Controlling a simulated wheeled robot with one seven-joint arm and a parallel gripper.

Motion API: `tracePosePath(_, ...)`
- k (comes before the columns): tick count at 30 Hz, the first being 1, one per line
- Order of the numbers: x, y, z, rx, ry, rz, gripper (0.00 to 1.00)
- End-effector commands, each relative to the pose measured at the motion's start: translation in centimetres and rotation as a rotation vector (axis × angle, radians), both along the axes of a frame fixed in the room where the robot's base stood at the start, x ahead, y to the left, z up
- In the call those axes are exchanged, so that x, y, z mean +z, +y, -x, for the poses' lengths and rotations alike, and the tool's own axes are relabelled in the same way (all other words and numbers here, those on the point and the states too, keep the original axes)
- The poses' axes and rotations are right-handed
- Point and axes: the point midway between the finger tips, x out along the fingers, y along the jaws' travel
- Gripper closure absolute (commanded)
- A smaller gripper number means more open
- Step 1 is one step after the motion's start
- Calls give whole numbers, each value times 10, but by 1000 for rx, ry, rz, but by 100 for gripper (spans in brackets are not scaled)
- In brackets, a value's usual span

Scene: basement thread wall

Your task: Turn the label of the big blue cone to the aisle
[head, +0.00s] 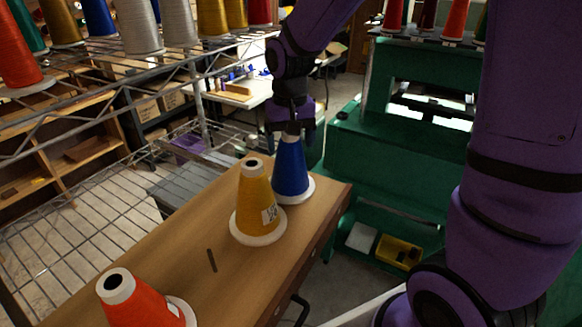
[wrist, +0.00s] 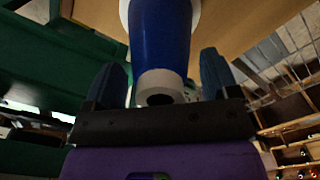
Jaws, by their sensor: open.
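The big blue cone (head: 291,172) stands upright on its white base at the far right end of the wooden table (head: 214,232). No label shows on the side of it that I see. In the wrist view the blue cone (wrist: 161,42) lies between my two spread fingers, with its pale top rim and dark hole close to the palm. My gripper (head: 291,130) is open, pointing down over the cone's top. Gaps show between the fingers and the cone in the wrist view; the head view does not show contact clearly.
A yellow cone (head: 257,200) with a white label stands just left and in front of the blue one. An orange-red cone (head: 137,303) stands at the table's near end. A wire rack (head: 150,62) holding thread cones is at left. A green machine (head: 390,150) stands behind right.

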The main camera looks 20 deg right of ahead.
Motion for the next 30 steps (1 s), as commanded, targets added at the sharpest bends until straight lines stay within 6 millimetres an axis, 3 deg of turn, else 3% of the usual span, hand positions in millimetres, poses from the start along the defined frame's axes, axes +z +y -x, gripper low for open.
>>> tracePosePath(5,0,0,0,0,0,0,19)
tracePosePath(11,0,0,0,0,0,0,64)
tracePosePath(30,5,0,0,-63,-1,-1,64)
